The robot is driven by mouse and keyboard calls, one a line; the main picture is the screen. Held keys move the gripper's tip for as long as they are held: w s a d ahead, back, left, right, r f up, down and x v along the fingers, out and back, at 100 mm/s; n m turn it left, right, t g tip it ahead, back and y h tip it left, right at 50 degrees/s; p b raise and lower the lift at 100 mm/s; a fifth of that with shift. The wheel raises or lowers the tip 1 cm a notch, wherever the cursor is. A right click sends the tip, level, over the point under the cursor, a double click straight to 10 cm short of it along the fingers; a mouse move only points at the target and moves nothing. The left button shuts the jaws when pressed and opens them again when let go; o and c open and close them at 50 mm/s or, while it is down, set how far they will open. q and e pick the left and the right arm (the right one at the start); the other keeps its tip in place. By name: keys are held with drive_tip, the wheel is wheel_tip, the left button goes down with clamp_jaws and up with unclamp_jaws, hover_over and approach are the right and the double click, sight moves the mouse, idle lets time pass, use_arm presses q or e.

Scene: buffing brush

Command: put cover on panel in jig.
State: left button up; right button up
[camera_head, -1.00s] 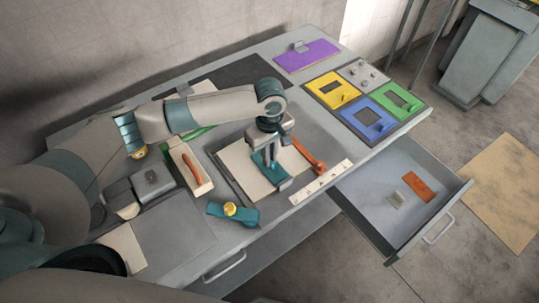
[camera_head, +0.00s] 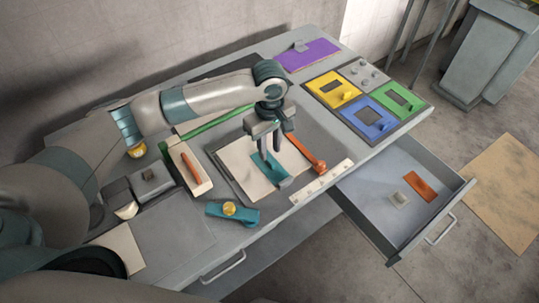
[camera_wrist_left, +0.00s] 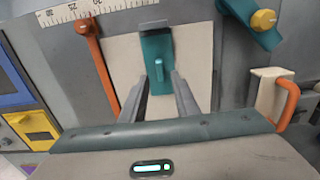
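The teal cover (camera_head: 281,182), a flat plate with a small raised handle, lies on the pale panel (camera_head: 238,158). The panel sits in the jig, with a dark rail (camera_head: 228,178) along its left side. The cover also shows in the left wrist view (camera_wrist_left: 157,48), its handle between the finger lines. My left gripper (camera_head: 268,156) is over the cover, fingers apart and empty. In the left wrist view its fingertips (camera_wrist_left: 161,76) stand either side of the handle, without visible contact. The exact height above the cover is hard to tell. My right gripper is not in view.
An orange lever (camera_head: 303,151) and a ruler strip (camera_head: 322,182) border the panel's right and front. A teal clamp with a yellow knob (camera_head: 230,209) stands at front left. Coloured plates (camera_head: 371,121) lie at right. A drawer (camera_head: 372,208) is open below them.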

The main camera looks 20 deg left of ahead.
sight(269, 161)
use_arm(q)
wheel_tip(269, 161, up, 8)
drive_tip(key=b, duration=0.2)
drive_tip(key=shift+s+f, duration=0.1)
idle(0.9)
